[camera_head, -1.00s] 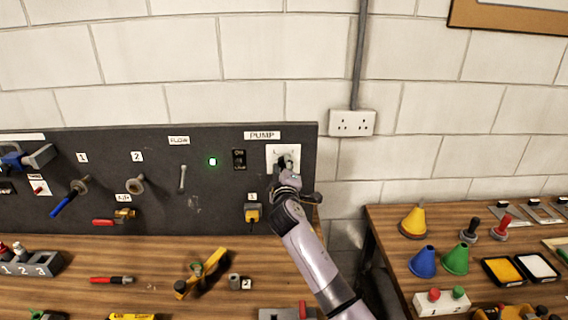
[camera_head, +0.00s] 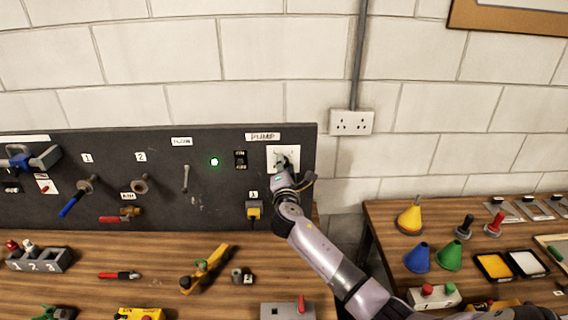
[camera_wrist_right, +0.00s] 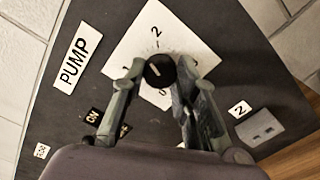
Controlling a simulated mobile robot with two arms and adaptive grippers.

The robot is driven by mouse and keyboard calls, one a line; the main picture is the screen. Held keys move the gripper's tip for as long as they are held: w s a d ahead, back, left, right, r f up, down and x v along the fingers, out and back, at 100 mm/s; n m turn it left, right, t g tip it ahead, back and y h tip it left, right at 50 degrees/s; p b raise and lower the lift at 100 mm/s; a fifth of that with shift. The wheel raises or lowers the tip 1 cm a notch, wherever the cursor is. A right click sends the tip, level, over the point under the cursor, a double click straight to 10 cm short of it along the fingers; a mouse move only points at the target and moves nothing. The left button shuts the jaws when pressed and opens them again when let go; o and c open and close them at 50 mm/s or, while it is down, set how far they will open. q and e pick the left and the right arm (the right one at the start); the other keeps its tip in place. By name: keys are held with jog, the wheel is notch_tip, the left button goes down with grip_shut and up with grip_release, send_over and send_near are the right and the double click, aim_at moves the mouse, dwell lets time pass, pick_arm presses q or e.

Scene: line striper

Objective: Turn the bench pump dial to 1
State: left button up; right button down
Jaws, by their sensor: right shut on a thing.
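The pump dial shows in the right wrist view as a round black knob (camera_wrist_right: 159,70) with a short pale mark. It sits on a white plate (camera_wrist_right: 203,56) with a 2 beyond the knob; other markings are partly hidden by the fingers. Which number the mark points to is unclear. My right gripper (camera_wrist_right: 157,80) has one finger on each side of the knob and is shut on it. In the head view, my right gripper (camera_head: 284,166) covers most of the dial on its white plate (camera_head: 275,153), under the PUMP label (camera_head: 262,136). My left gripper is not in view.
Left of the dial on the dark panel are an ON switch (camera_head: 240,160), a green light (camera_head: 214,161) and a yellow-and-grey fitting (camera_head: 254,210) lower down. Tools lie on the wooden bench (camera_head: 190,262) below. A second table with cones (camera_head: 419,257) stands at right.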

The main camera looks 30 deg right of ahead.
jog(key=n, duration=1.2)
jog(key=shift+f+n, duration=0.15)
jog(key=shift+n, duration=0.15)
dwell(0.4)
jog(key=c, duration=1.2)
grip_release()
jog(key=shift+c, duration=0.2)
